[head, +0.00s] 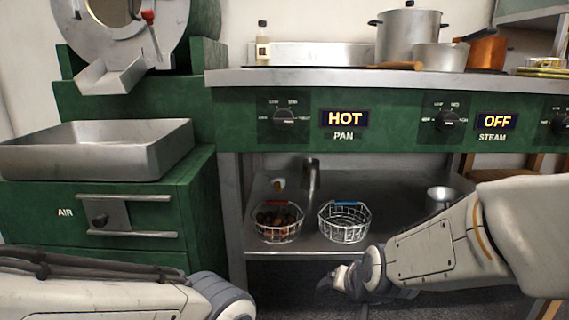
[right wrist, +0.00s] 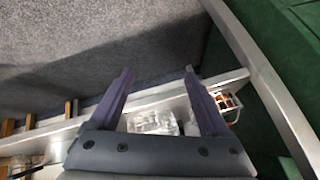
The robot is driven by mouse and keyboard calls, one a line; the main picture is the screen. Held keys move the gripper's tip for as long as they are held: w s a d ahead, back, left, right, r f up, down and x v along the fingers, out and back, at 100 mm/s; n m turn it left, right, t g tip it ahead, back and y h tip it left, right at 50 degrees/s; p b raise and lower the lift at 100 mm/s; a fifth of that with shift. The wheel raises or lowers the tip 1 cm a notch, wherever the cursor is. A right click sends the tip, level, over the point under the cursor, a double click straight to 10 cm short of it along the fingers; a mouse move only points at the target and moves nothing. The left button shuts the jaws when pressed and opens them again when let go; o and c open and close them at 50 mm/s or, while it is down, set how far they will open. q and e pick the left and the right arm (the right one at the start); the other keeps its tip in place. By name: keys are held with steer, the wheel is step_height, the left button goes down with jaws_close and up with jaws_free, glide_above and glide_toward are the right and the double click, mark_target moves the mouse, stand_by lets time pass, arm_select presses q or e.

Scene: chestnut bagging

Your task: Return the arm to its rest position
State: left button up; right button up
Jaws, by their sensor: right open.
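My right arm (head: 440,245) reaches in from the right in the head view. My right gripper (head: 338,279) hangs in front of the lower shelf, below the baskets, and looks empty. In the right wrist view its two fingers (right wrist: 158,72) are spread apart with nothing between their tips. My left arm (head: 110,298) crosses the bottom left of the head view; its gripper is out of frame.
The lower shelf (head: 310,250) holds a red-tagged wire basket (head: 279,237) with chestnuts and a blue-tagged wire basket (head: 345,237) that looks empty. A steel tray (head: 105,155) stands left. The pan display (head: 344,119) reads HOT; the steam display (head: 496,121) reads OFF.

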steer(key=s+d+f+n+g+h, duration=0.2)
steer(key=s+d+f+n+g, duration=0.25)
steer(key=s+d+f, duration=0.35)
steer(key=s+a+r+n+g+p, duration=0.1)
steer(key=s+a+r+n+p, duration=0.1)
steer(key=s+a+r+p, duration=0.5)
steer(key=s+a+r+n+g+y+p, duration=0.1)
steer(key=s+a+r+n+p, duration=0.15)
steer(key=r+p, duration=0.8)
steer(key=s+a+r+n+g+p, duration=0.15)
steer(key=s+a+r+p, duration=0.4)
steer(key=r, duration=0.75)
step_height(320, 180, up, 37)
steer(key=t+p, duration=0.1)
steer(key=p, duration=3.5)
steer(key=shift+w+d+f+p, duration=0.15)
steer(key=shift+w+d+p, duration=0.15)
steer(key=shift+p, duration=0.1)
